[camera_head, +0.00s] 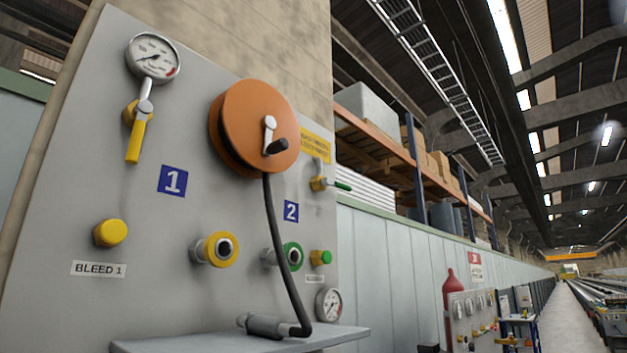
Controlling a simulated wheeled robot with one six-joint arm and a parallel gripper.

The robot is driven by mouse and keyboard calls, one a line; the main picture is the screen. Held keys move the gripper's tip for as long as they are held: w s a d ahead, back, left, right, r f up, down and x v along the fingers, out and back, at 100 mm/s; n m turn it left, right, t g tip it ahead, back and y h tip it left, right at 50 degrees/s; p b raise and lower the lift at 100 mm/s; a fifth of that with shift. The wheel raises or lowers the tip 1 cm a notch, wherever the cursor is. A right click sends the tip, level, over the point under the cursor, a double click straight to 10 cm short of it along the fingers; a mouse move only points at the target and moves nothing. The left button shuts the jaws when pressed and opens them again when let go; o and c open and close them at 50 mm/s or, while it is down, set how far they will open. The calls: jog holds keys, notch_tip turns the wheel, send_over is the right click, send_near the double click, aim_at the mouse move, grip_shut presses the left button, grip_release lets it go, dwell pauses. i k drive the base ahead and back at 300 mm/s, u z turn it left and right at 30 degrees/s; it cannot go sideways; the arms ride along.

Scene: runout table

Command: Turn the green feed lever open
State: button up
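The green feed lever (342,186) is on the grey wall panel, right of the orange reel and above and right of the blue "2" sign. It is small and points to the right, nearly level, from a brass valve body (318,184). A yellow sign (316,146) is above it. My gripper is not in view, and nothing is seen touching the lever.
A yellow lever (136,141) hangs down under a gauge (152,58) at the left. The orange reel (240,130) sticks out, its black hose (284,250) hanging to a shelf (230,344). Yellow (221,249) and green (292,256) ringed ports protrude below.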

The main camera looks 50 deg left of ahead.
aim_at(327, 182)
jog(key=z, duration=0.05)
jog(key=k, duration=0.1)
jog(key=u, duration=1.2)
